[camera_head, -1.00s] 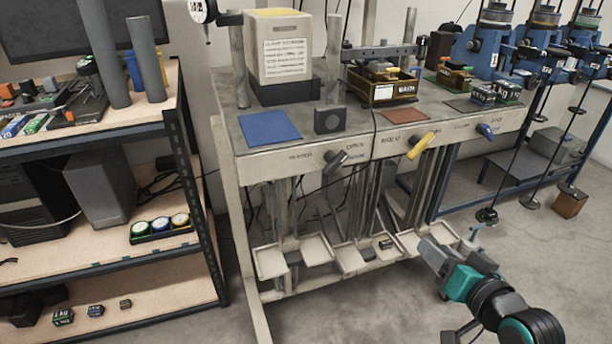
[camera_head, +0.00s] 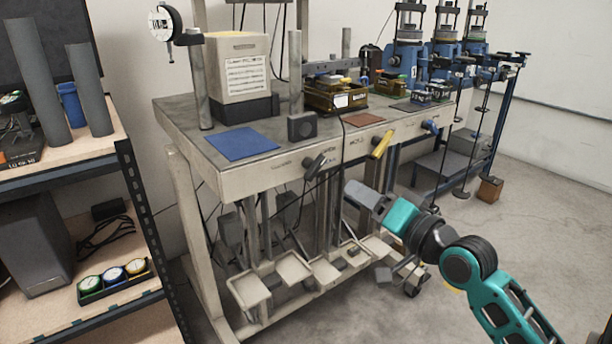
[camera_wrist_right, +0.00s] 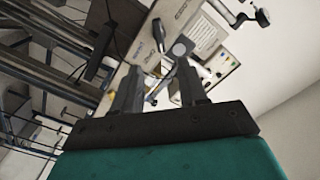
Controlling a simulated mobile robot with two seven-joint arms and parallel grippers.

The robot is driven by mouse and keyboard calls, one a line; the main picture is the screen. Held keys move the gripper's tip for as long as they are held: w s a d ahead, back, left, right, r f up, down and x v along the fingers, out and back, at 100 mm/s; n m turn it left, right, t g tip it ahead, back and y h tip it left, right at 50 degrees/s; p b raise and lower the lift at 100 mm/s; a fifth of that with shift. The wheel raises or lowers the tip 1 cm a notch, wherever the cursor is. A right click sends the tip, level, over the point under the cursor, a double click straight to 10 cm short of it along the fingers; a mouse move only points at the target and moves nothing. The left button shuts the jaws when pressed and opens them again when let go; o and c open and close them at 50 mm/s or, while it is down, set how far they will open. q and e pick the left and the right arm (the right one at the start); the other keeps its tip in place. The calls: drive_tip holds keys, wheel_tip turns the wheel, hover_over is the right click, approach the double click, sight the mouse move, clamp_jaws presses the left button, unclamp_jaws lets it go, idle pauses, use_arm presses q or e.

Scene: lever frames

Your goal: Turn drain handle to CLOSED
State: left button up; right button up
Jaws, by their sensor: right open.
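Three lever handles stick out from the front edge of the workbench (camera_head: 262,172): a dark grey one (camera_head: 315,165) at left, a yellow one (camera_head: 382,144) in the middle and a blue one (camera_head: 430,127) at right. The lettering beside them is too small to read, so I cannot tell which is the drain handle. My right gripper (camera_head: 354,194) is below the yellow handle in the picture, apart from all three, and holds nothing. In the right wrist view its two fingers (camera_wrist_right: 158,88) stand apart, with the tilted bench beyond them. My left gripper is out of view.
Several shallow trays (camera_head: 293,268) hang low under the bench. A blue mat (camera_head: 241,142), a beige box (camera_head: 238,70) and a dark block (camera_head: 301,126) are on top. A shelf unit (camera_head: 140,215) stands at left. Floor (camera_head: 560,210) at right is clear.

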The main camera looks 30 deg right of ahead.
sight(319, 169)
drive_tip(key=w, duration=0.7)
drive_tip(key=w+b, duration=0.1)
drive_tip(key=w, duration=0.3)
drive_tip(key=shift+a, duration=0.35)
drive_tip(key=shift+w+a, duration=0.1)
drive_tip(key=shift+w, duration=0.75)
drive_tip(key=shift+c, duration=0.3)
clamp_jaws()
